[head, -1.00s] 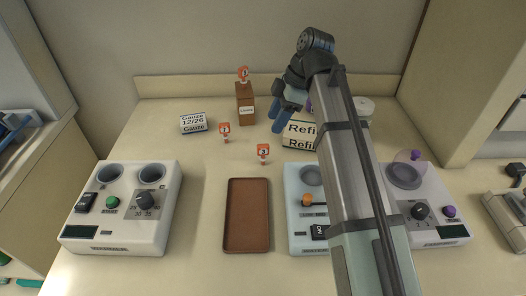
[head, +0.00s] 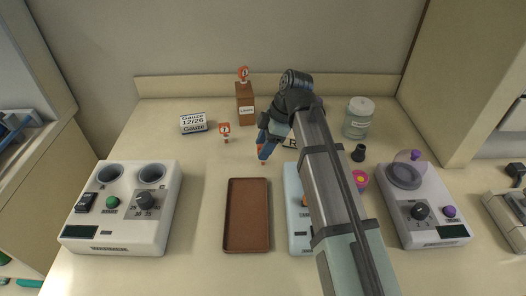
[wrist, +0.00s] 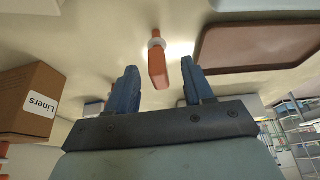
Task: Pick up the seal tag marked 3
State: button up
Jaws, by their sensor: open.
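Three small orange seal tags stand in the head view. One (head: 243,73) is on top of the brown Liners box, one (head: 225,128) is on the counter beside the gauze box, and the third (head: 263,161) is mostly hidden behind my gripper (head: 264,146). This third tag showed what looks like a 3 earlier; its face is not readable now. In the wrist view an orange tag (wrist: 157,70) with a pale ring shows nearly edge-on between my open fingers. No contact with either finger is visible. The other tags' marks are too small to read surely.
A brown tray (head: 248,249) lies in front of the third tag. The Liners box (head: 245,112) and gauze box (head: 193,123) stand behind. A pale blue device (head: 296,235) is partly under my arm. A jar (head: 358,119) and black knob (head: 358,153) stand right.

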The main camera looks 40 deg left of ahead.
jog(key=shift+x, duration=1.5)
jog(key=shift+c, duration=0.2)
grip_shut()
